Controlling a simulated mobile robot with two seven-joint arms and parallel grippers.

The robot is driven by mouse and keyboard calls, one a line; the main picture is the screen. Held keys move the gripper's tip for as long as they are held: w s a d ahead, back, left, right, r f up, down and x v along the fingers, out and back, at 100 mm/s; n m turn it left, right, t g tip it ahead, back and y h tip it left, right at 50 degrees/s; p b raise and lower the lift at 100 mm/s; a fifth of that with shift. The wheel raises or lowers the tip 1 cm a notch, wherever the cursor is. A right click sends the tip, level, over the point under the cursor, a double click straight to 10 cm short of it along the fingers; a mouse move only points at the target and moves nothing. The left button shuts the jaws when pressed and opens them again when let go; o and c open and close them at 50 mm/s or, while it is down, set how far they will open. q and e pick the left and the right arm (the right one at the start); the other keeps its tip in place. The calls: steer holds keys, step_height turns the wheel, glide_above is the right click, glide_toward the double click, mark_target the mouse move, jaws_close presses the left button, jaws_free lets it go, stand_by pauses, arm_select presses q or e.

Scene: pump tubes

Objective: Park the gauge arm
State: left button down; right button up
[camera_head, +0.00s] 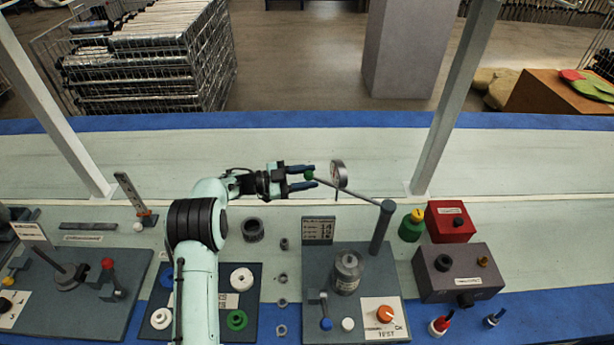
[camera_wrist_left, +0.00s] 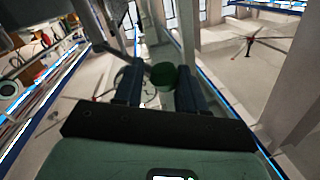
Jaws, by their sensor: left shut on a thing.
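The gauge arm (camera_head: 358,194) is a thin grey rod running left from the top of an upright post (camera_head: 380,230) on the grey test plate. A round gauge (camera_head: 339,174) sits on the rod near its free end. A green knob (camera_head: 309,175) is at the rod's tip. My left gripper (camera_head: 303,178) reaches in from the left and is shut on the green knob, above the pale bench behind the plate. In the left wrist view the green knob (camera_wrist_left: 163,77) sits between the two dark fingers of my left gripper (camera_wrist_left: 165,85). My right gripper is not in view.
The test plate (camera_head: 350,325) carries a metal cylinder (camera_head: 347,270), a number placard (camera_head: 319,230) and an orange knob (camera_head: 385,313). Red (camera_head: 449,221) and grey (camera_head: 463,272) boxes stand to its right. Two slanted posts (camera_head: 455,100) rise from the bench. The bench behind the gauge is clear.

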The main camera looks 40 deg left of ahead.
arm_select(q)
steer(key=shift+w+d+r, duration=0.2)
steer(key=shift+w+r, duration=0.25)
steer(key=shift+r, duration=0.1)
steer(key=c, duration=0.9)
jaws_free()
steer(key=shift+o, duration=0.3)
steer(key=shift+w+f, duration=0.2)
steer(key=shift+w, duration=0.05)
steer(key=shift+s, duration=0.1)
steer(key=v, duration=1.4)
steer(key=shift+f, duration=0.2)
steer(key=shift+d, duration=0.1)
